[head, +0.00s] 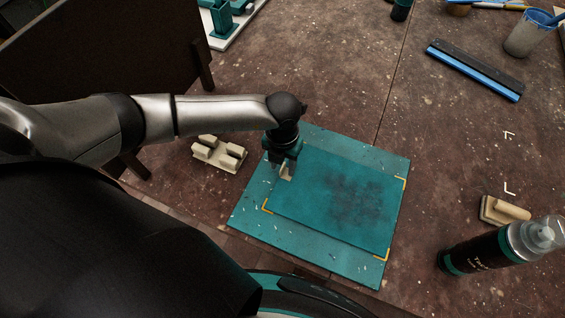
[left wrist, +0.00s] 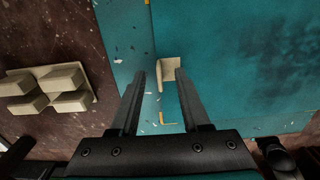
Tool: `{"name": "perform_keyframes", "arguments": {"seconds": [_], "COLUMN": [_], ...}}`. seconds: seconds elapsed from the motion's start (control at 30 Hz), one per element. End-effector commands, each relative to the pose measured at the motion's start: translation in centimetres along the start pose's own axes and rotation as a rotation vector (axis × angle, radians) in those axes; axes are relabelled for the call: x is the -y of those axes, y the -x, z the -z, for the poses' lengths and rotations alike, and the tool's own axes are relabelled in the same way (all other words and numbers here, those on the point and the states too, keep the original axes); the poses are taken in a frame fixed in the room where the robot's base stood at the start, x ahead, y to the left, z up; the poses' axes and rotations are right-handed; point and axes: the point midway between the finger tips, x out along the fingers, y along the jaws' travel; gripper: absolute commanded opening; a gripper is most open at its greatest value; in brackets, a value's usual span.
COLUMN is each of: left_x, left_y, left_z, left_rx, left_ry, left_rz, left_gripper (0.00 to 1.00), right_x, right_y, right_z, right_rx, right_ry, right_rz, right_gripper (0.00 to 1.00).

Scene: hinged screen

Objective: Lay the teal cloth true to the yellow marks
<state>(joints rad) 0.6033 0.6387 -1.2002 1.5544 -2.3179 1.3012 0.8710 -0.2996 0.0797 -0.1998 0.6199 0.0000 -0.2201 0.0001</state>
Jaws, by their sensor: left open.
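The teal cloth (head: 340,200) lies flat on a slightly larger teal board (head: 250,222), with a dark smudged patch in its middle. Yellow corner marks show at its lower left (head: 267,206), right (head: 403,183) and lower right (head: 382,256); the cloth's edges run close to them. My left gripper (head: 285,172) is over the cloth's left edge, fingers pointing down and open. In the left wrist view a small beige piece (left wrist: 169,70) at that edge lies just beyond and between the fingertips (left wrist: 160,72); I cannot tell whether they touch it. My right gripper is not in view.
A beige block (head: 219,153) sits left of the board. Another beige block (head: 505,209) and a dark bottle (head: 490,250) stand at right. A blue-edged bar (head: 475,70) and a cup (head: 528,34) are at the back right. A dark panel (head: 110,50) stands at the left.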

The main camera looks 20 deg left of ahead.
Motion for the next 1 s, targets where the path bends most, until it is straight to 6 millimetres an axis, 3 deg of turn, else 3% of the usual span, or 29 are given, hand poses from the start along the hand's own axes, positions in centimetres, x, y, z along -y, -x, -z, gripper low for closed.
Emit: {"name": "perform_keyframes", "arguments": {"seconds": [0.27, 1.0], "left_x": [0.0, 0.0], "left_y": [1.0, 6.9], "left_z": [0.0, 0.0], "left_rx": [0.000, 0.000], "left_ry": [0.000, 0.000], "left_rz": [0.000, 0.000], "left_gripper": [0.46, 0.46], "right_x": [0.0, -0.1], "right_y": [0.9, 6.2], "right_z": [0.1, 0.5], "right_rx": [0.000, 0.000], "right_ry": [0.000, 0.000], "right_rz": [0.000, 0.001], "right_gripper": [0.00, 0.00]}}
